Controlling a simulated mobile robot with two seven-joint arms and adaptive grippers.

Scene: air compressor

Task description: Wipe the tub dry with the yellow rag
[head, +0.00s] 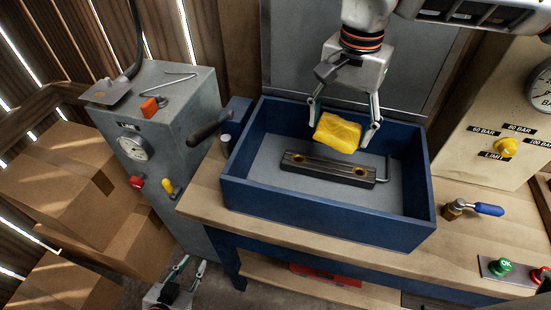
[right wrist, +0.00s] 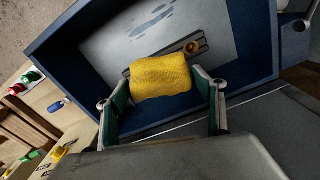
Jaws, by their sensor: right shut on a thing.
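The yellow rag (head: 338,131) is held between the fingers of my right gripper (head: 343,128), above the blue tub (head: 325,223). The right wrist view also shows the rag (right wrist: 160,76) between the green-padded fingers of this gripper (right wrist: 163,90). The tub's grey floor (right wrist: 110,45) carries darker wet-looking patches in the right wrist view. A dark bar with two brass-coloured holes (head: 327,172) lies in the tub below the rag. My left gripper (head: 180,268) is low at the bottom left, beside the bench, with its fingers apart and nothing seen between them.
An L-shaped key (head: 386,167) stands at the tub's right inside. On the right are a blue-handled valve (head: 487,209), a green OK button (head: 502,266) and a pressure panel (head: 485,125). Cardboard boxes (head: 60,190) fill the left.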

